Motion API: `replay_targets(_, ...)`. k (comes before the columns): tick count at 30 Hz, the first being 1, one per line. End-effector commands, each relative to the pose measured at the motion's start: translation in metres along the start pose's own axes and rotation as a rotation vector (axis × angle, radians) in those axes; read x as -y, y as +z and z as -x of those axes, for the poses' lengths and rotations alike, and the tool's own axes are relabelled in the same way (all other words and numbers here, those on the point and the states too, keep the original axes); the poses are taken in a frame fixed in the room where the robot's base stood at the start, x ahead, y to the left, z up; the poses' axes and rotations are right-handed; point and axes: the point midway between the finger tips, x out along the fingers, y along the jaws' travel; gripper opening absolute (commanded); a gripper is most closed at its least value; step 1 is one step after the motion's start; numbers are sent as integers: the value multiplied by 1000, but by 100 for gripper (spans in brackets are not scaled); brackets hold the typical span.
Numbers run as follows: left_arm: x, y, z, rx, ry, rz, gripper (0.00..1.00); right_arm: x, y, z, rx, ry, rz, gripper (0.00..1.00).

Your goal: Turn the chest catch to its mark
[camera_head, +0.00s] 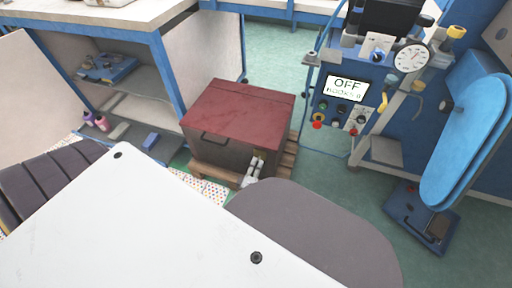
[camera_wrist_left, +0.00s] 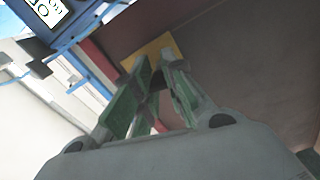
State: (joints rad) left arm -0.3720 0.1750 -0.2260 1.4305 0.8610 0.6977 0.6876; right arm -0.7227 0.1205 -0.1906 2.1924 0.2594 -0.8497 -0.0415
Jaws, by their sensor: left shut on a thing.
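The chest (camera_head: 238,112) has a dark red lid and brown-grey sides, and its lid is down. The catch shows on its front face near the right corner, with a yellow plate (camera_wrist_left: 152,52) that is clear in the left wrist view. My left gripper (camera_head: 256,167) is at this corner. In the left wrist view its green-padded fingers (camera_wrist_left: 157,78) are shut on a small dark part of the catch in front of the plate. The fingers hide most of the catch, so its angle and its mark cannot be made out. My right gripper is not in view.
The chest stands on a wooden pallet (camera_head: 287,160). A blue-framed bench (camera_head: 150,38) stands behind it to the left. A blue machine with an OFF display (camera_head: 344,88) and a gauge stands to the right. Green floor (camera_head: 280,55) is clear behind the chest.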

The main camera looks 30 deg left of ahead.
Motion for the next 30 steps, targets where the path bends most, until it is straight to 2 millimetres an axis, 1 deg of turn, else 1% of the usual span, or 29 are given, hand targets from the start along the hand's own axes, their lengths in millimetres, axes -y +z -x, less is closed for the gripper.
replay_targets(6, 0, 1, 0, 1, -1, 140, 0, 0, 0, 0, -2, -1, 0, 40)
replay_targets(12, 0, 1, 0, 2, -1, 221, 0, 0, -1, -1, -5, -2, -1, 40)
replay_targets(18, 0, 1, 0, 2, -1, 255, 0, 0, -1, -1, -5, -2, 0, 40)
replay_targets(29, 0, 1, 0, 1, -1, 259, 0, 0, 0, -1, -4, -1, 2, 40)
replay_targets(30, 0, 1, 0, 1, -1, 259, 15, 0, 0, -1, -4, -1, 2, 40)
